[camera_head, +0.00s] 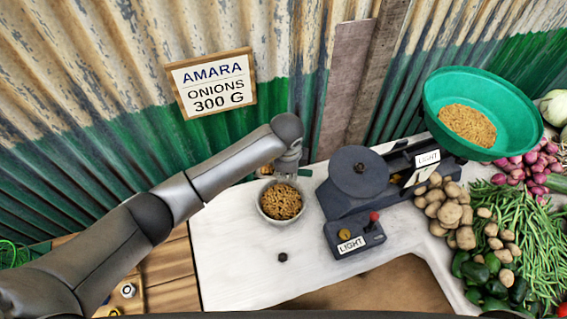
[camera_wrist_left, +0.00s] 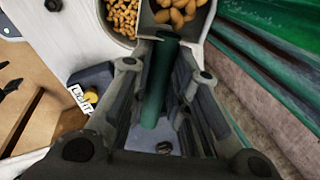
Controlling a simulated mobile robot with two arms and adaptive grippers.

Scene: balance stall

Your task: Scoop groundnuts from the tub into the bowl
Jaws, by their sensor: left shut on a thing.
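My left gripper (camera_head: 289,168) is at the far edge of the white bowl (camera_head: 264,213), which holds groundnuts (camera_head: 283,202). In the left wrist view the gripper (camera_wrist_left: 162,75) is shut on the green handle of a scoop (camera_wrist_left: 154,98). The scoop's grey head holds groundnuts (camera_wrist_left: 178,14) and is right beside the bowl's nuts (camera_wrist_left: 122,16). The scoop is mostly hidden by the gripper in the head view. A wide green tub (camera_head: 437,95) with a heap of groundnuts (camera_head: 466,125) stands at the right. My right gripper is out of view.
A dark balance (camera_head: 350,205) with a round plate and a "LIGHT" label stands right of the bowl. Potatoes (camera_head: 446,213), green beans (camera_head: 527,220) and onions (camera_head: 540,165) lie at the right. A small dark round thing (camera_head: 283,257) lies on the bare white counter (camera_head: 228,265). A corrugated wall is behind.

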